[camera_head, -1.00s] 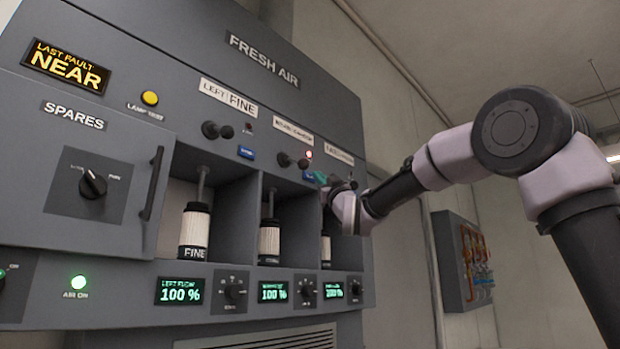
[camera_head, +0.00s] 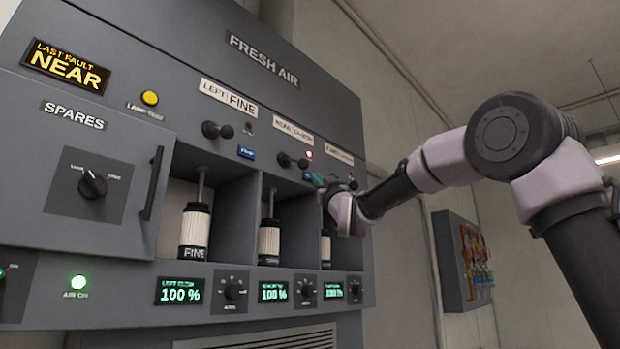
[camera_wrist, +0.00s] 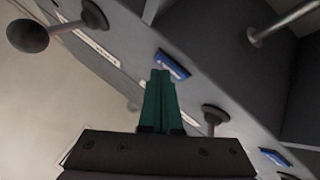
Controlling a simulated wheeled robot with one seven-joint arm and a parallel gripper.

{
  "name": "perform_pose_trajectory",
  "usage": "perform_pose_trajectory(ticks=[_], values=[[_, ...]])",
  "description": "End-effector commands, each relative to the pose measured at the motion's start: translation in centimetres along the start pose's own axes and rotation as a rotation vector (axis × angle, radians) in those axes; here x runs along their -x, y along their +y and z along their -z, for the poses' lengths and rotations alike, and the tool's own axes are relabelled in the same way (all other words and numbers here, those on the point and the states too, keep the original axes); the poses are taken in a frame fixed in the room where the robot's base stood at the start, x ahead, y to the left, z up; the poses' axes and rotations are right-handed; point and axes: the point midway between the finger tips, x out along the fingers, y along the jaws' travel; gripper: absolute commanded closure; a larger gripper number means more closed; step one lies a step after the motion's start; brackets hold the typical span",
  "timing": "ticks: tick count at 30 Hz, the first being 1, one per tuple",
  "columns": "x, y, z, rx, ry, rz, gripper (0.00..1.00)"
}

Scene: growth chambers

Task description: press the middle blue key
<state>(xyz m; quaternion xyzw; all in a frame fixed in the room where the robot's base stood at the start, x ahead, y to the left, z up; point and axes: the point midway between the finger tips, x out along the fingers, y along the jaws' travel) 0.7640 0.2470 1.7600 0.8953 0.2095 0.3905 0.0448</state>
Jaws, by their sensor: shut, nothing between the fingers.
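My gripper (camera_head: 318,181) is shut, with its teal fingers together and empty, at the panel above the middle bay. In the wrist view, the fingertips (camera_wrist: 161,74) are right at a blue key (camera_wrist: 172,65), overlapping its left edge. It appears to be the middle blue key; I cannot tell whether they touch it. The left blue key (camera_head: 246,153) is in plain view below the FINE label. Another blue key (camera_wrist: 275,157) shows at the lower right of the wrist view.
Dark round knobs stick out beside the keys, at the left (camera_head: 211,130) and middle (camera_head: 284,159) bays; one knob (camera_wrist: 215,115) stands close to my fingers in the wrist view. Filter cartridges (camera_head: 195,228) stand in open bays below. A SPARES door (camera_head: 85,165) is at left.

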Motion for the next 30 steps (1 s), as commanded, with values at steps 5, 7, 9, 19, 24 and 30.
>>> perform_pose_trajectory(ticks=[5, 7, 9, 19, 24, 30], values=[[-0.2, -0.1, -0.1, 0.0, 0.0, 0.0, 1.0], [-0.2, -0.1, -0.1, 0.0, 0.0, 0.0, 1.0], [-0.2, -0.1, -0.1, 0.0, 0.0, 0.0, 1.0], [0.3, 0.3, 0.2, 0.001, 0.0, -0.001, 1.0], [0.9, 0.7, 0.6, 0.002, 0.0, -0.001, 1.0], [1.0, 0.7, 0.7, 0.001, 0.0, 0.0, 1.0]])
